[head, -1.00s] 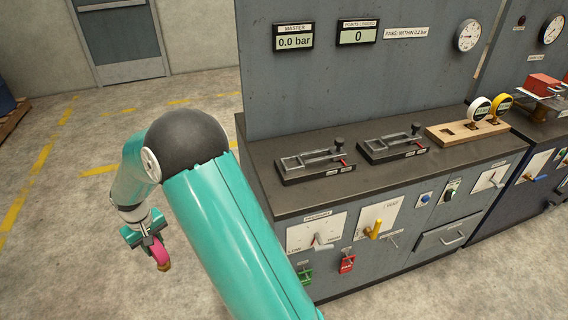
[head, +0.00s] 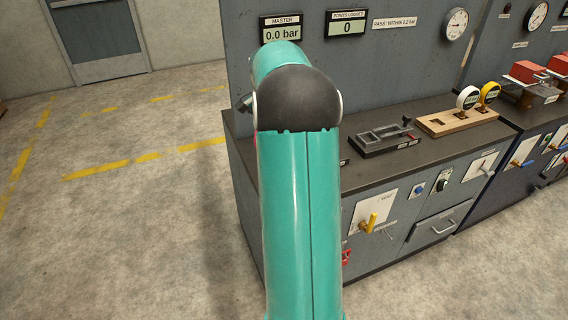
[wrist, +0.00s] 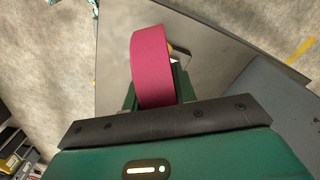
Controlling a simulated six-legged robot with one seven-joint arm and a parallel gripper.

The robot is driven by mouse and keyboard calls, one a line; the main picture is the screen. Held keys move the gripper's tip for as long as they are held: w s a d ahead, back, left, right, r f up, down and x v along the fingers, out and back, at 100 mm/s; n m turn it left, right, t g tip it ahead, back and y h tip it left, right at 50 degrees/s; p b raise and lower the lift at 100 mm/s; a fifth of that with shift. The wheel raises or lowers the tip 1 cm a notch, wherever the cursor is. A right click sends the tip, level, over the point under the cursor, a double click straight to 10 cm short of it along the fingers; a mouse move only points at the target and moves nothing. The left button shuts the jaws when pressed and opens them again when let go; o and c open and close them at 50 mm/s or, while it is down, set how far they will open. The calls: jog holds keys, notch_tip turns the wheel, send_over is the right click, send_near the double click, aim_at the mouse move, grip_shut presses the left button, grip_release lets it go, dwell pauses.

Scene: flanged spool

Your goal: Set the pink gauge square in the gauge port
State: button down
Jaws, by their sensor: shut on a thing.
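The pink gauge (wrist: 151,65) fills the middle of the wrist view, its curved pink side towards the camera; its dial face is hidden. My gripper (wrist: 158,92) is shut on it. In the head view my arm hides nearly all of the gripper and gauge; only a sliver of pink shows at the arm's left edge. A black clamp-like fixture (head: 384,139) with a lever stands on the bench top. A second such fixture is mostly hidden behind my arm. I cannot tell which one is the gauge port.
The grey bench (head: 420,160) stands at the right. A wooden rack (head: 457,121) holds a white gauge (head: 467,98) and a yellow gauge (head: 488,93). A grey panel with displays (head: 347,24) rises behind. Open floor (head: 130,220) lies left.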

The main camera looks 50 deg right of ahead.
jog(key=s+d+r+m, duration=0.3)
jog(key=s+d+r, duration=0.15)
jog(key=s, duration=0.25)
jog(key=s+d+r+m, duration=0.4)
jog(key=s+d, duration=0.1)
jog(key=s, duration=0.2)
jog(key=w+a+f, duration=0.3)
jog(key=w+f, duration=0.9)
jog(key=w, duration=0.1)
jog(key=shift+f, duration=0.25)
jog(key=shift+a, duration=0.1)
jog(key=c, duration=1.2)
grip_release()
jog(key=shift+f, duration=0.2)
jog(key=shift+o, duration=0.4)
jog(key=shift+r, duration=0.15)
notch_tip(320, 180, up, 12)
